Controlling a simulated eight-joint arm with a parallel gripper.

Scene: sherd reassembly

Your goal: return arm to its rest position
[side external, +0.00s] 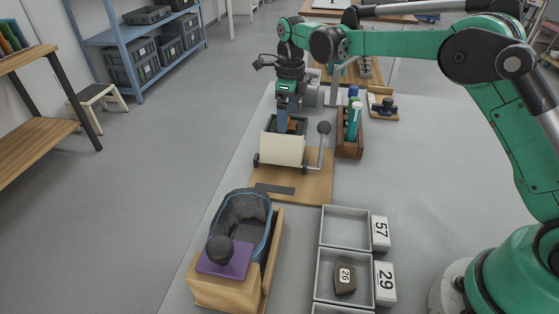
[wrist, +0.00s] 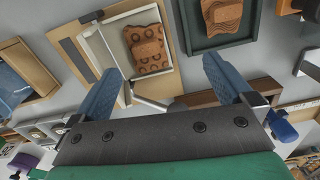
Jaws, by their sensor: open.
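My gripper (side external: 283,128) hangs pointing down over the far part of the table in the side view, near a dark green tray (side external: 301,121). In the wrist view its two blue fingers stand wide apart, and the gap between the tips (wrist: 160,78) is empty. A brown sherd with ring marks (wrist: 147,48) lies on a pale support on a wooden board, beyond the fingers. Another brown sherd with wavy lines (wrist: 222,15) lies in the dark green tray (wrist: 212,43). The fingers touch neither sherd in the wrist view.
A wooden rack with bottles (side external: 350,143) stands right of the gripper. A cream panel (side external: 282,149) and a knobbed lever (side external: 323,128) stand on the board in front. Nearer are a wooden box with a purple plate (side external: 228,262) and grey bins (side external: 345,226).

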